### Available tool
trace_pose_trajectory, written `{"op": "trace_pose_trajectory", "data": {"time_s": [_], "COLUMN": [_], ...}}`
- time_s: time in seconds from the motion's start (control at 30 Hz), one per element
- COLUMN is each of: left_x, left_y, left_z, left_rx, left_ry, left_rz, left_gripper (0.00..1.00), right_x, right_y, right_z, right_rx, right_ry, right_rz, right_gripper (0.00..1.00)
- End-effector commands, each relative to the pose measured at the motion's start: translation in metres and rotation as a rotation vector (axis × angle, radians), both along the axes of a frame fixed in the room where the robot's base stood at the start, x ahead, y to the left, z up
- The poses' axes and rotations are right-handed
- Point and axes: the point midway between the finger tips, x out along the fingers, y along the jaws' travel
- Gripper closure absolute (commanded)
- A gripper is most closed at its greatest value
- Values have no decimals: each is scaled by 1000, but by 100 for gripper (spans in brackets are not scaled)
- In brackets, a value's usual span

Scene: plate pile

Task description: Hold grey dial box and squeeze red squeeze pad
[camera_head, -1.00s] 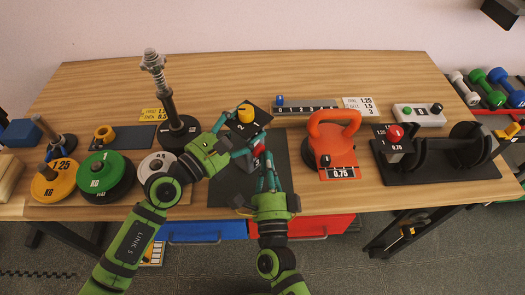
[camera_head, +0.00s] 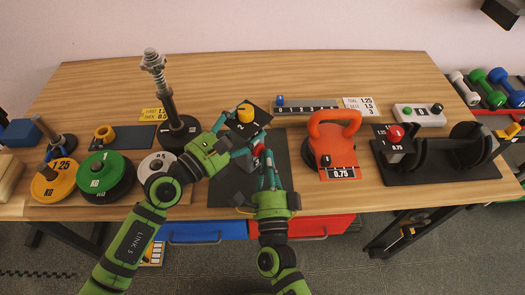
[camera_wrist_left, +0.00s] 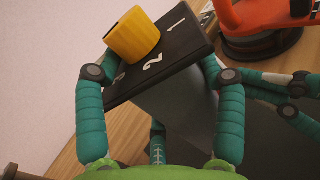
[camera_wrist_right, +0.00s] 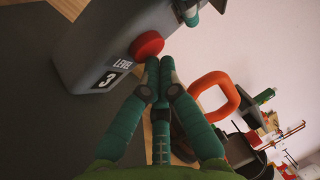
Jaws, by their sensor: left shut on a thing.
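The grey dial box (camera_head: 236,180) is held tilted above the dark mat, with a yellow dial (camera_head: 245,113) on its black top plate. The plate bears white numbers, seen in the left wrist view (camera_wrist_left: 165,52). My left gripper (camera_head: 243,142) is shut around the box just below this plate. The red squeeze pad (camera_wrist_right: 147,45) sticks out of the box side beside a "LEVEL 3" label (camera_wrist_right: 112,74). My right gripper (camera_wrist_right: 157,72) has its fingertips together right beside the pad; whether they touch it is unclear. In the head view the fingers partly cover this side.
An orange kettlebell (camera_head: 318,150) stands close to the right of the mat (camera_head: 290,192). Weight plates, such as the green one (camera_head: 108,168), and a tall post (camera_head: 168,105) stand to the left. A small box with a red knob (camera_head: 394,146) stands right.

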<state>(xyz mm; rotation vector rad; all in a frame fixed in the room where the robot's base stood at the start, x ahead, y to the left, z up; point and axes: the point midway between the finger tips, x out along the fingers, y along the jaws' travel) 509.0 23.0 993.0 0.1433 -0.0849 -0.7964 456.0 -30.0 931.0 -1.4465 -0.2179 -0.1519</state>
Motion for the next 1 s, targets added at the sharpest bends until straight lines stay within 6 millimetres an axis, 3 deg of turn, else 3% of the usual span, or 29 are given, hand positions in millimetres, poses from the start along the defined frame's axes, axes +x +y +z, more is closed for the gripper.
{"op": "trace_pose_trajectory", "data": {"time_s": [0.03,0.1,0.73,1.0], "left_x": [-1,-1,-1,0], "left_y": [-1,-2,-1,-1], "left_z": [1,1,1,0], "left_rx": [-2,-3,-3,-2], "left_ry": [0,1,2,1], "left_rz": [-3,-4,-2,-1], "left_gripper": [89,89,89,89], "right_x": [2,-1,-14,-30], "right_y": [3,0,-7,-25], "right_z": [11,12,15,15], "right_rx": [31,32,33,28], "right_ry": [-8,-8,2,0], "right_rz": [-11,-10,-6,-6], "right_gripper": [100,100,100,100]}}
